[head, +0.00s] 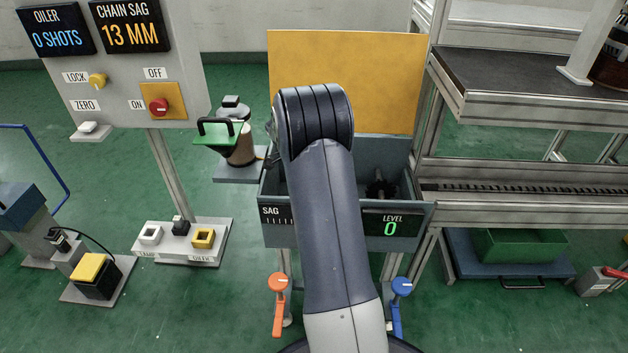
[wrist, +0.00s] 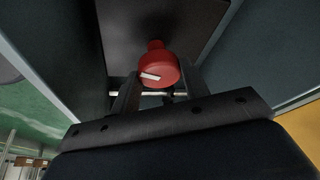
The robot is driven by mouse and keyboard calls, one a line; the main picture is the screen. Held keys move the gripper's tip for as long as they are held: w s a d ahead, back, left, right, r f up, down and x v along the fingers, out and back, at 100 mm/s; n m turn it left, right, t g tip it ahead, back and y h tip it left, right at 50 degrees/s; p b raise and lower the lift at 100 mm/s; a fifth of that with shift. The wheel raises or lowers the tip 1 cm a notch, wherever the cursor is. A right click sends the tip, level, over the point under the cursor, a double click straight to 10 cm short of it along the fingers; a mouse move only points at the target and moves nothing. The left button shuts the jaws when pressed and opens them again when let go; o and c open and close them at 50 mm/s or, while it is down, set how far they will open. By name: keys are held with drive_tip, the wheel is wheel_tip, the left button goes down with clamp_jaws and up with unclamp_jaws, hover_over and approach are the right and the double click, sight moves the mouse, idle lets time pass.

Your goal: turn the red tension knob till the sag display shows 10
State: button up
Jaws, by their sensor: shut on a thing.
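The red tension knob (wrist: 158,70) with a white pointer mark is in the wrist view, between the two fingers of my gripper (wrist: 155,88). My gripper is shut on the knob. The white mark points to the left and slightly up. In the head view my arm hides the knob and the gripper. The chain sag display (head: 130,27) at the upper left reads 13 MM.
My arm reaches over a grey bin with a sag scale and a level display (head: 391,225) reading 0. A yellow panel (head: 345,60) stands behind it. An orange lever (head: 278,300) and a blue lever (head: 400,300) are at its front.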

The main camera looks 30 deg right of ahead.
drive_tip(key=m+p, duration=0.1)
drive_tip(key=m, duration=0.1)
drive_tip(key=m+g, duration=0.1)
drive_tip(key=m, duration=0.1)
drive_tip(key=shift+w+d+r+m+g+y+p, duration=0.1)
drive_tip(key=shift+w+m+g+y+p, duration=0.05)
drive_tip(key=shift+m+g+y+p, duration=0.2)
drive_tip(key=m+p, duration=0.1)
drive_tip(key=m, duration=0.1)
drive_tip(key=m+g+y+p, duration=0.1)
drive_tip(key=m, duration=0.1)
drive_tip(key=shift+m+y, duration=0.25)
drive_tip(key=shift+m, duration=0.1)
drive_tip(key=o, duration=1)
drive_tip(key=shift+c, duration=0.2)
drive_tip(key=shift+p, duration=0.3)
drive_tip(key=p+v, duration=0.3)
drive_tip(key=v, duration=0.7)
drive_tip(key=shift+w+r+p, duration=0.25)
drive_tip(key=shift+w+p, duration=0.05)
drive_tip(key=shift+p, duration=0.05)
